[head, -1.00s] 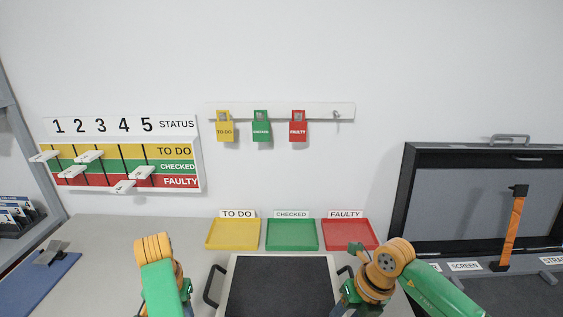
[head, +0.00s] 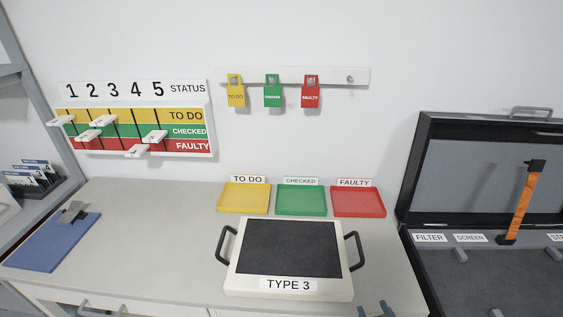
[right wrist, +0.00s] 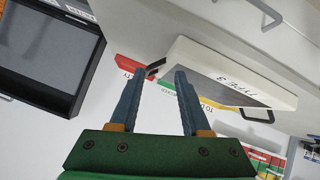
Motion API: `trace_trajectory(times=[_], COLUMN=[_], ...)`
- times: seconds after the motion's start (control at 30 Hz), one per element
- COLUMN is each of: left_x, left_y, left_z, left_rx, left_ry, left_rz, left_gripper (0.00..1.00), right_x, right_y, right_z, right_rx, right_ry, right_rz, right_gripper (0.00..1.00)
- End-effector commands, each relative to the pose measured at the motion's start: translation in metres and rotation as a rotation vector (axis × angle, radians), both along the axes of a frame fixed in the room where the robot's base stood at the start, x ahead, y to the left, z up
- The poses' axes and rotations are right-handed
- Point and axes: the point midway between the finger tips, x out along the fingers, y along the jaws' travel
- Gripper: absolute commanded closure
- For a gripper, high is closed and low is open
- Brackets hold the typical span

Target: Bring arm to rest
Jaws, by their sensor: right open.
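Two blue-grey fingertips of my right gripper (head: 374,310) show at the bottom edge of the head view, in front of the bench. In the right wrist view my right gripper (right wrist: 160,75) is open, with nothing between its fingers. The white-framed TYPE 3 unit (head: 288,249), with a dark panel and two side handles, lies on the bench up and left of these fingertips. It also shows in the right wrist view (right wrist: 240,78). My left gripper is out of view.
Yellow (head: 243,197), green (head: 301,199) and red (head: 358,201) trays stand behind the unit. Three padlocks hang from a wall rail (head: 295,76). A status board (head: 135,118) is at left. A blue mat (head: 50,243) lies at left.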

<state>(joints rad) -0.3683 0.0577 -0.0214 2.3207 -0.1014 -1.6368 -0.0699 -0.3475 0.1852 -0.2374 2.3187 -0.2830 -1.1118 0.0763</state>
Motion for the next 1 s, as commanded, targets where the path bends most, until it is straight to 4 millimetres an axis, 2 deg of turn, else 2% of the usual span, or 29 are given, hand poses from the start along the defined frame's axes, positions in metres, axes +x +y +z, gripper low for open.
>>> trace_trajectory(times=[0.03,0.1,0.3,0.33,0.53,0.63,0.73,0.87,0.9,1.0], left_x=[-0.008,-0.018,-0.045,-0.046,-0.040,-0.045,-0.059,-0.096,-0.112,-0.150], left_y=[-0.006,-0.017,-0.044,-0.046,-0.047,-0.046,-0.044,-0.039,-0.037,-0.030], left_z=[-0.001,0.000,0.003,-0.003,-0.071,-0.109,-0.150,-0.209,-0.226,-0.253], left_rx=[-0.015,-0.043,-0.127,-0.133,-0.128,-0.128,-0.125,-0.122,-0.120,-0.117], left_ry=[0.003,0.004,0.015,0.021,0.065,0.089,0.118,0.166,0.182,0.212], left_rz=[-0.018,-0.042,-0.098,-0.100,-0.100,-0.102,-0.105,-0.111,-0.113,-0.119], left_gripper=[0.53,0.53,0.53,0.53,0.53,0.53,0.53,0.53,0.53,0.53], right_x=[-0.021,-0.051,-0.137,-0.142,-0.135,-0.140,-0.153,-0.190,-0.206,-0.244], right_y=[-0.001,-0.001,0.008,0.010,0.011,0.011,0.010,0.005,0.002,-0.004], right_z=[-0.015,-0.033,-0.062,-0.069,-0.137,-0.174,-0.216,-0.275,-0.291,-0.319], right_rx=[0.032,0.072,0.172,0.176,0.167,0.164,0.158,0.149,0.145,0.137], right_ry=[0.096,0.231,0.573,0.600,0.635,0.656,0.685,0.732,0.747,0.778], right_rz=[-0.022,-0.040,-0.054,-0.052,-0.052,-0.050,-0.048,-0.045,-0.044,-0.040], right_gripper=[0.53,0.53,0.53,0.53,0.53,0.53,0.53,0.53,0.53,0.53])
